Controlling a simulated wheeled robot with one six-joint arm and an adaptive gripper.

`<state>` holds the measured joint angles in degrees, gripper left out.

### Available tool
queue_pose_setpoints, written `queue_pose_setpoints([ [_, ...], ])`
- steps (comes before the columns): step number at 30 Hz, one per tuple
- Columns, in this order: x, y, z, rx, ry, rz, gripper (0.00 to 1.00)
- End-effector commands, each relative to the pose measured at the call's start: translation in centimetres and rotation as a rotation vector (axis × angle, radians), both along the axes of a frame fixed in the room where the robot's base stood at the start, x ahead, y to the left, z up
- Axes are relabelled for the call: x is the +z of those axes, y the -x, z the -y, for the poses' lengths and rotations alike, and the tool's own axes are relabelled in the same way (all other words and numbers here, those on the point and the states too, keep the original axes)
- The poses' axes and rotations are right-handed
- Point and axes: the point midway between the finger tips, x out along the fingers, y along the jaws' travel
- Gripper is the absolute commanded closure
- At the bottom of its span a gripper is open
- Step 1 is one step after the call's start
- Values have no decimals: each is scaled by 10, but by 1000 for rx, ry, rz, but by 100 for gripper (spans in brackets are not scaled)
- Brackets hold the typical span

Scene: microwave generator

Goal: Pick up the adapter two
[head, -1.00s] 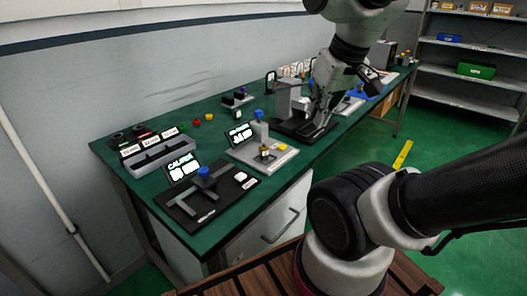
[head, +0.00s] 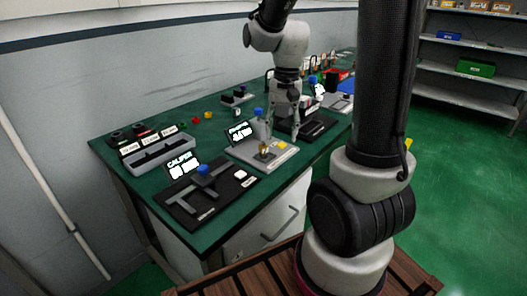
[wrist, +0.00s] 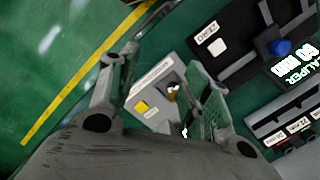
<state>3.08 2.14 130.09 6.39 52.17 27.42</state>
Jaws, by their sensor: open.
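A small brass and dark part (head: 264,151), which looks like an adapter, stands on the light grey gauge fixture (head: 284,157). No label on it can be read, so I cannot confirm it is adapter two. In the wrist view the part (wrist: 172,91) shows between my spread fingers, nearer the right one, partly hidden by it. The fixture (wrist: 152,82) with its yellow button lies below. My gripper (head: 284,138) is open and empty, pointing down above the fixture, just right of and behind the part in the head view.
A black caliper fixture (head: 213,203) with a display stands front left. A dark fixture (head: 311,128) stands behind my gripper. The green bench's (head: 200,240) front corner is clear.

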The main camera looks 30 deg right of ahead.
Motion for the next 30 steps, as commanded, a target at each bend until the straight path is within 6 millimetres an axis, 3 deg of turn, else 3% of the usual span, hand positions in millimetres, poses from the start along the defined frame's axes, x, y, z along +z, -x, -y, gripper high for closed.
queue_pose_setpoints([
  [3, -27, -35, -2, -290, -6, -52, 52],
  [5, -33, -51, -4, -435, -6, -58, 52],
  [9, -27, -76, -7, -723, -20, -38, 52],
  [13, -25, -81, -9, -907, -25, -45, 52],
  [20, -40, -81, -10, -996, -20, -57, 52],
  [30, -89, -86, -10, -995, -20, -57, 52],
])
